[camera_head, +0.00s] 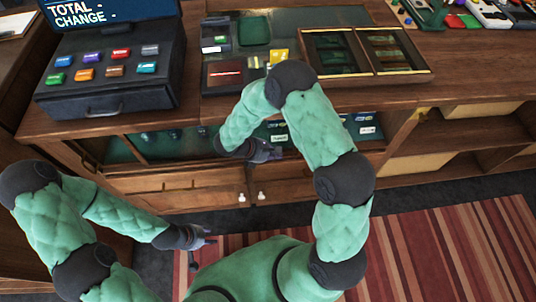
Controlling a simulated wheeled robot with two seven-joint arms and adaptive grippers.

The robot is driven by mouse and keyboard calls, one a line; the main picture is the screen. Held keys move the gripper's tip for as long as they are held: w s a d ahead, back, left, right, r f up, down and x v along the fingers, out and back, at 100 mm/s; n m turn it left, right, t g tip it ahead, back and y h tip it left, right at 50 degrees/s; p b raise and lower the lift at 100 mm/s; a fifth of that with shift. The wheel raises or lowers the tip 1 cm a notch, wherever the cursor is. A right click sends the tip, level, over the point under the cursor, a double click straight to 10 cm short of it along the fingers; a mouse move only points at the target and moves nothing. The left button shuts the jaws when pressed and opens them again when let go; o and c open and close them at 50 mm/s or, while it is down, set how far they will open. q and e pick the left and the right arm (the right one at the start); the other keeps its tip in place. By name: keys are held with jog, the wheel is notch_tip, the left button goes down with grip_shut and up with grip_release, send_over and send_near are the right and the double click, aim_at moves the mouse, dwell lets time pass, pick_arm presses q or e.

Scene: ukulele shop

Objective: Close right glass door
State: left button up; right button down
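The wooden display counter (190,204) stands ahead of me, with a glass-fronted case along its upper front. Small goods and white price labels show behind its right part (362,131). My arm hides much of this part, so I cannot tell how far the right glass door is open. My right gripper (266,152) is at the case front near the middle. Its fingers are small and dark, and I cannot tell whether they touch a door. My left gripper (203,239) is low, in front of the counter and away from the case. Its finger opening is unclear.
Two white knobs sit on the lower wooden cupboard doors (241,198). A cash register (112,75) and a gold-edged display box (366,52) stand on the countertop. Open shelves (455,135) are at the right. A striped red rug (450,240) covers clear floor there.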

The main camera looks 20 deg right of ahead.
jog(key=d, duration=0.1)
jog(key=d+f+b, duration=0.1)
jog(key=d, duration=0.3)
jog(key=shift+s+d+f+b, duration=0.25)
jog(key=shift+s+b, duration=0.1)
